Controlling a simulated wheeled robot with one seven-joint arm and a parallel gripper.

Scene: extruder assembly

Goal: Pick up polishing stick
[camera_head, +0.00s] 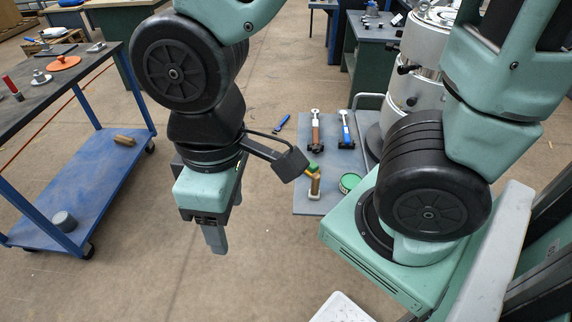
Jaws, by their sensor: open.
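My gripper (215,238) hangs pointing down left of centre, over bare floor. It is open, with nothing seen between its fingers. I cannot tell for sure which item is the polishing stick. A small tan upright piece (314,187) with a pale base stands on the grey mobile tray (302,206) to the right of my gripper, partly behind my arm's camera bracket. A short tan-brown bar (124,140) lies on the blue lower shelf of the left cart. My gripper is apart from both.
Floor beneath my gripper is clear.

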